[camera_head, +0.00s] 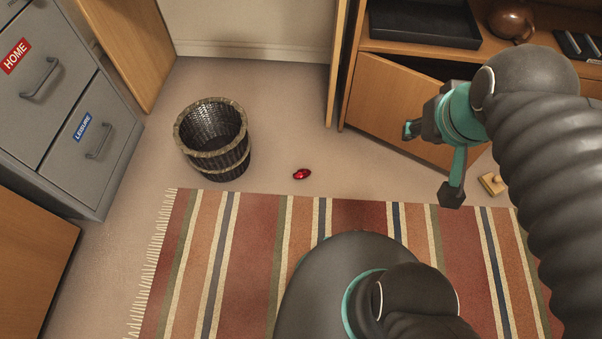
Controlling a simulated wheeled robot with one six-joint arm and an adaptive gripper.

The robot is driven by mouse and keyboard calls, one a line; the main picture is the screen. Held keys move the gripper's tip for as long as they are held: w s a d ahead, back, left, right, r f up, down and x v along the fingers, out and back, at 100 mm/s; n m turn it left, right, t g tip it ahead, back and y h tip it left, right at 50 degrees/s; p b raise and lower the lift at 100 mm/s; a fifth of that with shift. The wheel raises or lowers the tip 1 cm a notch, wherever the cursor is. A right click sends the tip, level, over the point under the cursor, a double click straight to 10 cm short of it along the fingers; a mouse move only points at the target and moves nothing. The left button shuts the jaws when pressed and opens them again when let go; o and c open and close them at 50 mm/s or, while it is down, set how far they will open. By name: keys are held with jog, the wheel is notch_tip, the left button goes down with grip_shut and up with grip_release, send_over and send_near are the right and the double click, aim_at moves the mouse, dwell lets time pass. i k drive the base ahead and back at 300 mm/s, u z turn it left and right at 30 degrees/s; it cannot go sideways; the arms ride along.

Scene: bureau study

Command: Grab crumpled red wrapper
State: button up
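The crumpled red wrapper (302,174) is small and shiny. It lies on the beige floor between the wicker basket and the wooden cabinet, a little beyond the far edge of the striped rug. My gripper (430,162) is to the right of the wrapper, in front of the cabinet, and clearly apart from it. Its two dark-tipped fingers are spread wide, with nothing seen between them. My arm covers the right side and the bottom middle of the view.
A dark wicker basket (217,158) stands left of the wrapper. A grey filing cabinet (62,120) is at the left. A wooden cabinet (388,100) with a black tray (425,22) is at the right. A small wooden object (491,184) lies near the rug (260,250). Floor around the wrapper is clear.

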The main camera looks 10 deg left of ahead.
aim_at(302, 173)
jog(key=z, duration=1.2)
jog(key=k, duration=1.35)
jog(key=u, duration=1.15)
